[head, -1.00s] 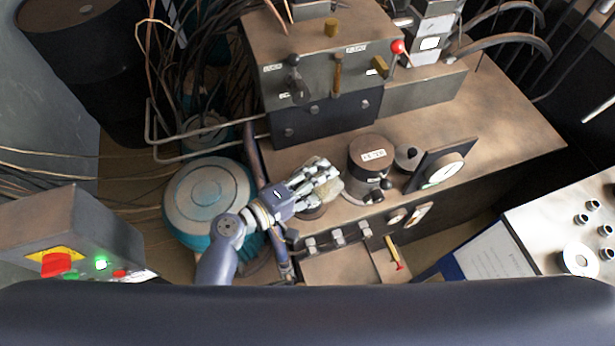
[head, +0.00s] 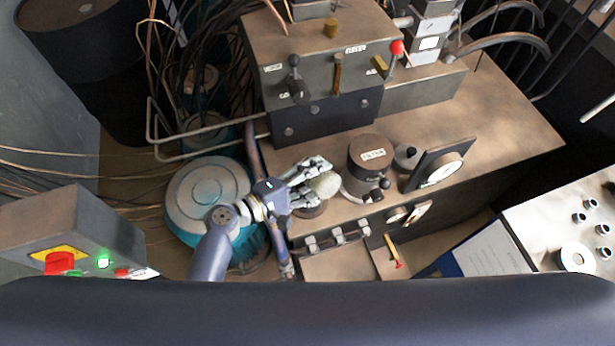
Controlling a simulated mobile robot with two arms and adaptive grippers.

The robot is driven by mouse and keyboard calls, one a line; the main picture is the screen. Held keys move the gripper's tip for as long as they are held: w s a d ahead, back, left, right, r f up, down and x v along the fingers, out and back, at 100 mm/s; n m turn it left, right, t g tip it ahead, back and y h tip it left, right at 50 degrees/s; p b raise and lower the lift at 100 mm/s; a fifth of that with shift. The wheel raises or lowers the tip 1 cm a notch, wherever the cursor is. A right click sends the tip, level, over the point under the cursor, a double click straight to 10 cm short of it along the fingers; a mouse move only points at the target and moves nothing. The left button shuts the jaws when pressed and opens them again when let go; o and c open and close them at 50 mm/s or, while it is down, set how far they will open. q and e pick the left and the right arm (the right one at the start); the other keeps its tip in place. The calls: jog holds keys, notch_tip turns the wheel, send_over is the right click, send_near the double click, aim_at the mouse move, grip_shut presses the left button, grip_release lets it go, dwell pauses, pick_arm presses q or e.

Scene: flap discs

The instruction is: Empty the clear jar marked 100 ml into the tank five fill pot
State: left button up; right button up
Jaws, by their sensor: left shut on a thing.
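My left gripper (head: 308,172) is shut on a pale, rounded, see-through thing (head: 325,186), which looks like the clear jar. It appears tipped over, with its rounded end facing me; no 100 ml mark can be read and I cannot tell what is inside. Right below it, a low round brown pot (head: 312,210) on the bench is partly hidden by the gripper and the jar. It may be the fill pot, but no tank number can be read on it. My right gripper is out of view.
A cylinder labelled FILTER (head: 369,156) stands just right of the jar. Valves (head: 338,235) line the front edge. A teal drum (head: 208,195) is at left. The bench's right part (head: 490,125) is clear.

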pick_arm(q)
jog(key=shift+w+a+r+n, duration=0.15)
jog(key=shift+w+r+n, duration=0.05)
jog(key=shift+r+n, duration=0.15)
jog(key=shift+w+a+r+n+g+h+p, duration=0.2)
jog(key=shift+w+a+n+g+h+p, duration=0.15)
jog(key=shift+n+p, duration=0.5)
jog(key=shift+w+a+r+n+h, duration=0.15)
jog(key=shift+w+n, duration=0.1)
jog(key=shift+n, duration=0.2)
jog(key=shift+w+a+f+n+h, duration=0.1)
jog(key=shift+w+n, duration=0.1)
jog(key=shift+n, duration=0.25)
jog(key=shift+w+a+n, duration=0.3)
jog(key=shift+w+n, duration=0.1)
jog(key=shift+n, duration=0.6)
